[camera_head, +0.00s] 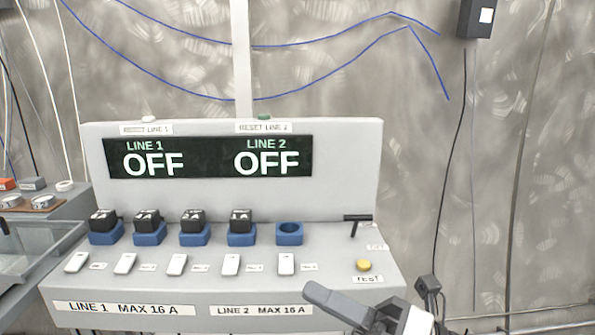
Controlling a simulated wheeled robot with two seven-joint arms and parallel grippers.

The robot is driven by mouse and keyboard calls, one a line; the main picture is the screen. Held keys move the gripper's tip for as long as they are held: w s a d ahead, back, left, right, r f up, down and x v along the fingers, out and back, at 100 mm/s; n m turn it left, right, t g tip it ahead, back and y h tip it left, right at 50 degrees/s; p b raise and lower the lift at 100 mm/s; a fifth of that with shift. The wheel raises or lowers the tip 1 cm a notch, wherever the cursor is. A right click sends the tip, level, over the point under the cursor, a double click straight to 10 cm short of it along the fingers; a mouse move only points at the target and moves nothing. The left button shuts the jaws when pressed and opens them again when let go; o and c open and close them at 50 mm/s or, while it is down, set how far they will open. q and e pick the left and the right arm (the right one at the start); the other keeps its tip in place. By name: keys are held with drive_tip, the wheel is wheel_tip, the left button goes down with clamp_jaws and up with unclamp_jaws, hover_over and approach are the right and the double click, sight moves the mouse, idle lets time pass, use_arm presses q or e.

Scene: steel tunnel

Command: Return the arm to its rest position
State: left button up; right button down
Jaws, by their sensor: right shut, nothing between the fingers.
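My right gripper (318,292) shows at the bottom, right of centre, in front of the console's front edge. Its dark grey fingers are shut and empty, pointing up and to the left. Part of my right arm runs out of the picture at the bottom. My left gripper is not in view. The grey control console (330,185) fills the middle, and its display (208,157) reads LINE 1 OFF and LINE 2 OFF.
Several blue sockets hold black blocks (192,220); the rightmost blue socket (289,238) is empty. White switches (286,264) line the front. A black lever (356,219) and yellow TEST button (364,265) are near my right gripper. A grey tray (40,262) stands left.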

drive_tip(key=w+d+f+m+t+h+p, duration=0.1)
drive_tip(key=d+f+m+t+h, duration=0.5)
drive_tip(key=m, duration=0.7)
drive_tip(key=w+d+f+m+t+h+p, duration=0.1)
drive_tip(key=d+f+m+t+h, duration=0.25)
drive_tip(key=f+m+h, duration=0.75)
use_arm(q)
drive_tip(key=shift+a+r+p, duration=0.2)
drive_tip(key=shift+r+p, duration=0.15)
use_arm(e)
drive_tip(key=s+d+f+m+g, duration=0.1)
drive_tip(key=s+f+m+g, duration=0.5)
drive_tip(key=s+f+m, duration=0.4)
drive_tip(key=shift+s+f+m+g, duration=0.2)
drive_tip(key=shift+s+m+g, duration=0.2)
drive_tip(key=shift+m, duration=0.5)
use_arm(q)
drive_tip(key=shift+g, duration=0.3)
